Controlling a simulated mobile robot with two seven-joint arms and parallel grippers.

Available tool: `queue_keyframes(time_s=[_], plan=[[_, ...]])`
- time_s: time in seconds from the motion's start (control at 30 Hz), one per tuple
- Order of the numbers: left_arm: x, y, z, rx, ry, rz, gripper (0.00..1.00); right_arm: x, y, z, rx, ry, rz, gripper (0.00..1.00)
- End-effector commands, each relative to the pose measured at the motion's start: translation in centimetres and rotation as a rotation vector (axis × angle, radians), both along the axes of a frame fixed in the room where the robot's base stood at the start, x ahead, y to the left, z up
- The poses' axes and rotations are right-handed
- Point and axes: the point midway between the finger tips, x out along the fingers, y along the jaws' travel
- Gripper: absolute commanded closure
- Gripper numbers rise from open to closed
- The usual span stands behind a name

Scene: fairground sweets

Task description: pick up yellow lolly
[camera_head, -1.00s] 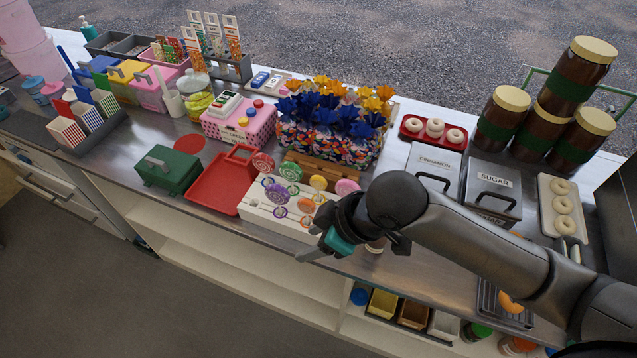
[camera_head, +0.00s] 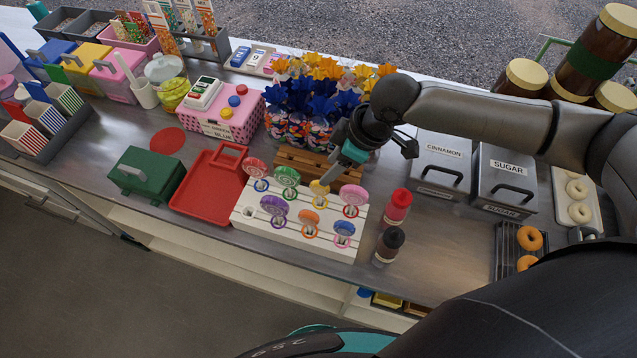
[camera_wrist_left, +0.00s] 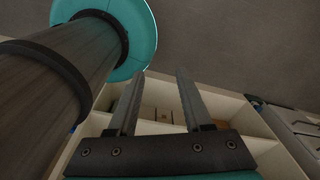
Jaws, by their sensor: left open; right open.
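The yellow lolly (camera_head: 320,187) stands in the back row of a white lolly stand (camera_head: 290,237) in the head view, between a green lolly (camera_head: 287,176) and a pink-red lolly (camera_head: 353,195). My right gripper (camera_head: 328,178) is open, reaching down from the upper right with its fingertips at the yellow lolly's head. The fingers partly cover it, and I cannot tell whether they touch it. My left gripper (camera_wrist_left: 158,76) is open and empty in the left wrist view, over the floor and pale shelf compartments.
A wooden rack (camera_head: 318,166) and flower pots stand behind. A red tray (camera_head: 205,190) is at left. Red (camera_head: 397,207) and dark-capped (camera_head: 388,246) bottles stand at right.

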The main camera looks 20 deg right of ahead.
Motion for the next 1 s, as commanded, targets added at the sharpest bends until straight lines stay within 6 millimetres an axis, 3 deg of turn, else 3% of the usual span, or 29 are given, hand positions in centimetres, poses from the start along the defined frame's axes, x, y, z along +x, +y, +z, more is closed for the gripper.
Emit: queue_keyframes(time_s=[0.2,0.5,0.8,1.0], plan=[[-0.7,0.0,-0.3,0.000,0.009,0.000,0.50,0.8,1.3,-3.7,0.000,0.000,-0.001,0.45],[2.0,-0.2,-0.2,-0.004,-0.035,-0.001,0.50,1.1,1.9,-5.6,0.001,0.000,0.000,0.45],[1.6,-0.2,-0.4,-0.004,-0.028,-0.001,0.50,1.4,3.0,-9.3,0.001,0.001,-0.001,0.45],[1.1,-0.1,-0.4,-0.002,-0.019,-0.001,0.50,1.6,3.2,-10.0,0.001,-0.001,0.000,0.45]])
